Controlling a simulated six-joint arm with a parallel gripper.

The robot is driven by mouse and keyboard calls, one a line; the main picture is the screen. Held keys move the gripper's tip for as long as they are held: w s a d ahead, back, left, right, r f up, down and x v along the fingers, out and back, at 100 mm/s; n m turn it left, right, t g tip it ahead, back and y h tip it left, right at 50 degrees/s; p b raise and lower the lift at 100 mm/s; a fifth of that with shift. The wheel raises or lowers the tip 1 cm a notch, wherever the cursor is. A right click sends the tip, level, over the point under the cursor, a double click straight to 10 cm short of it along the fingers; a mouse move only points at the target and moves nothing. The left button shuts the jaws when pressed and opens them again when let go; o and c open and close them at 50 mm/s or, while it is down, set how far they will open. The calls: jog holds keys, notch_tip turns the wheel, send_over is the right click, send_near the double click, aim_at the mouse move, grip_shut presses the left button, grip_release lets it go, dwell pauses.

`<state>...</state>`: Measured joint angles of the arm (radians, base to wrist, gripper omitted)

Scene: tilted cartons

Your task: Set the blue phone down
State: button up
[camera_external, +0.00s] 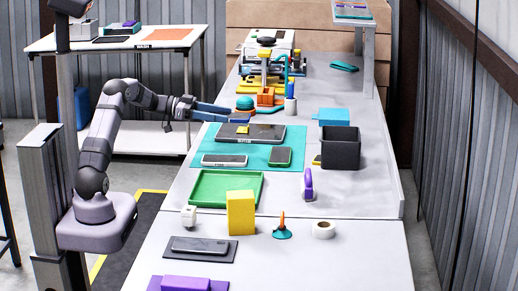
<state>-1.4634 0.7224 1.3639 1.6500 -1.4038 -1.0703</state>
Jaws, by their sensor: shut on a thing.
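My gripper (204,109) is at the left edge of the long grey bench, reaching in from the left. It is shut on the blue phone (212,117), a flat blue shape held above the bench's left edge. The fingers and phone overlap at this small size, so the exact grip and the phone's tilt are hard to tell. A teal mat (254,159) lies just to the right and nearer the camera. On it are a light grey phone (224,160), a green-edged phone (281,156) and a larger dark device (265,133).
A green tray (226,203) lies in front of the mat, with a yellow box (241,212) nearer the camera. A black bin (340,150) stands right of the mat. A grey phone (200,245) rests on a dark pad. Bare bench shows along the right.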

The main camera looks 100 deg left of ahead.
notch_tip(320, 180, up, 12)
jog(key=p, duration=1.1)
jog(key=shift+f, duration=0.1)
jog(key=b, duration=1.4)
send_over(217, 150)
jog(key=f, duration=1.3)
jog(key=shift+s+a+f, duration=0.1)
jog(key=shift+a+f, duration=0.05)
jog(key=shift+a, duration=0.1)
jog(key=shift+d+r+p, duration=0.15)
jog(key=shift+r+p, duration=0.1)
jog(key=shift+p, duration=0.15)
jog(key=shift+d+f, duration=0.1)
jog(key=shift+f, duration=4.9)
jog(key=shift+f, duration=0.1)
jog(key=o, duration=1.2)
jog(key=shift+f, duration=0.1)
